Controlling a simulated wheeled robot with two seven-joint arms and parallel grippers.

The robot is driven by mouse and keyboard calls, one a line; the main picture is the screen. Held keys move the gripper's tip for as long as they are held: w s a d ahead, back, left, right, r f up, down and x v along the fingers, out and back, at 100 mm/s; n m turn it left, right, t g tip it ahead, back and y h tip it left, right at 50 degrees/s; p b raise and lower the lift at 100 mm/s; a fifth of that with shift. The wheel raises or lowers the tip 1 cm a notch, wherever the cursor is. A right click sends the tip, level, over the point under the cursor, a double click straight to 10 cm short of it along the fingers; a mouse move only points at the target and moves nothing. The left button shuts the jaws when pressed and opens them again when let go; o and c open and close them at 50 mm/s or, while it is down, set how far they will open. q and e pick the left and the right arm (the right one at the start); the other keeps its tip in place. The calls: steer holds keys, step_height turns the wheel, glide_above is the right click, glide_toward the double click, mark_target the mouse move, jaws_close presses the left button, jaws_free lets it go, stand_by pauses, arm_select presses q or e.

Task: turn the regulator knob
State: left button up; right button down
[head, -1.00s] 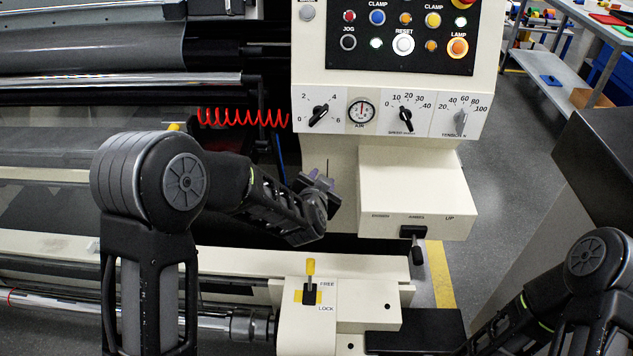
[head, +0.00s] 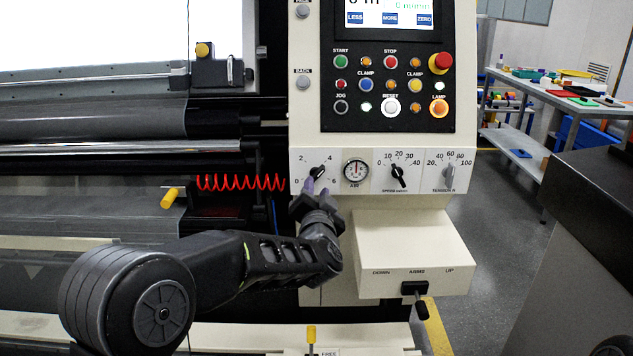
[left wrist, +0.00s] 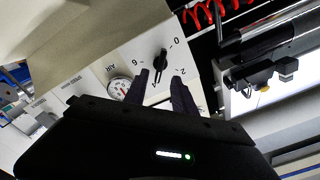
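The regulator knob (head: 318,171) is a black pointer knob on the cream panel, with a 0 to 6 scale, just left of the round AIR gauge (head: 356,171). Its bar lies slanted toward the upper right in the head view. My left gripper (head: 314,187) is just below and in front of it, fingers pointing at the panel. In the left wrist view the knob (left wrist: 160,62) shows beyond and between the two spread fingertips (left wrist: 160,76). The fingers look open, with no clear contact. My right gripper is out of view.
To the right are the SPEED knob (head: 398,176) and the grey TENSION knob (head: 450,178). A button panel (head: 388,85) is above. A red coiled hose (head: 240,183) hangs at left. A cream box (head: 412,250) with an ARMS lever (head: 416,296) juts out below right.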

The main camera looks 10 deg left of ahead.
mark_target(317, 178)
arm_select(q)
steer(key=x, duration=0.5)
steer(key=shift+w+a, duration=0.1)
steer(key=shift+w, duration=0.1)
jaws_close()
stand_by(0.4)
